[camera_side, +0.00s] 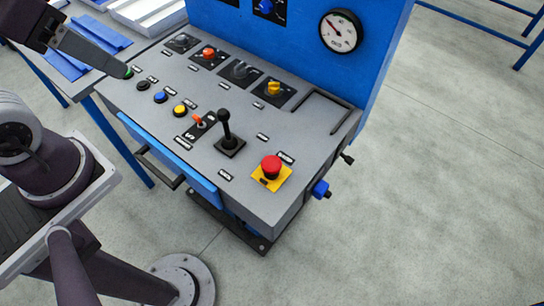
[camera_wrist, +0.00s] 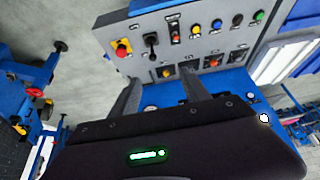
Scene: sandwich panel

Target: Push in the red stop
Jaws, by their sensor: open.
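The red stop (camera_side: 271,166) is a round red mushroom button on a yellow square plate at the near right corner of the grey sloping panel (camera_side: 225,185). It stands raised from its plate. It also shows in the wrist view (camera_wrist: 122,49), up and to the left of my fingertips. My gripper (camera_side: 126,71) reaches in from the top left of the side view, far across the panel from the stop. In the wrist view my gripper (camera_wrist: 160,76) has its two fingers apart, with nothing between them. In the side view a fingertip overlaps the green button, but the wrist view shows that button clear of the fingers.
A black lever (camera_side: 227,125) stands up left of the stop. An orange toggle (camera_side: 197,119), several buttons and a row of rotary knobs (camera_side: 273,88) fill the panel. A black handle frame (camera_side: 325,105) lies at the right. A blue upright with a gauge (camera_side: 340,32) rises behind.

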